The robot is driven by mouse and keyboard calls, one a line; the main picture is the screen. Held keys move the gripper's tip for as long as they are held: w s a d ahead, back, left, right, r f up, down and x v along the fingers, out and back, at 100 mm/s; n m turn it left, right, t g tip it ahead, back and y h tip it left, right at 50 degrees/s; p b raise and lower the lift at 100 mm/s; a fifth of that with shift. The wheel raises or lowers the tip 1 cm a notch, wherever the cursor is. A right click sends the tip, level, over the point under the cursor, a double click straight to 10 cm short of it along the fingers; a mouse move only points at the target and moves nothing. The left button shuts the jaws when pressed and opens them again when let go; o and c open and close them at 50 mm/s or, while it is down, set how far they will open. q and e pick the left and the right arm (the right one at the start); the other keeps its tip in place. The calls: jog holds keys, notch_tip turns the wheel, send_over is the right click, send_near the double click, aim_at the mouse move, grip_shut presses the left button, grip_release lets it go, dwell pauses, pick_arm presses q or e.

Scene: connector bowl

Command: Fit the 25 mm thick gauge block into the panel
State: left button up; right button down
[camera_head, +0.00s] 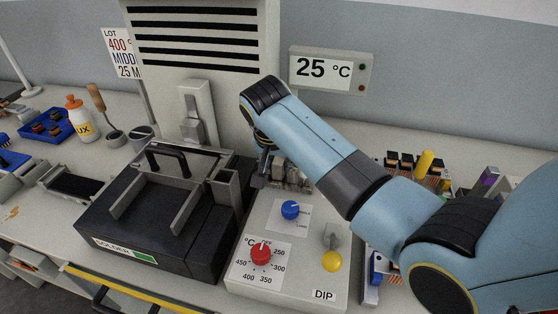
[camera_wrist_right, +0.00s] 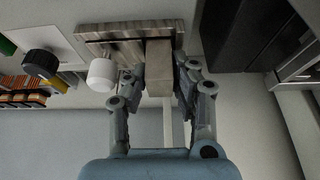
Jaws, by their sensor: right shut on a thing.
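My right gripper (camera_wrist_right: 160,80) is shut on a grey-beige gauge block (camera_wrist_right: 158,69), with a finger on each side of it in the right wrist view. The far end of the block meets a brushed-metal slotted piece (camera_wrist_right: 112,30), likely the panel. I cannot tell whether the block is inside a slot or only against it. In the head view my right gripper (camera_head: 263,163) is mostly hidden behind its own arm, beside a cluster of metal parts (camera_head: 292,174). The block itself is hidden there. My left gripper is not in view.
A white cylinder (camera_wrist_right: 102,74) stands close to the fingers.

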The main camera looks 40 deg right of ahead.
jog(key=shift+f, duration=0.15)
jog(key=c, duration=1.4)
grip_release()
jog(key=v, duration=1.2)
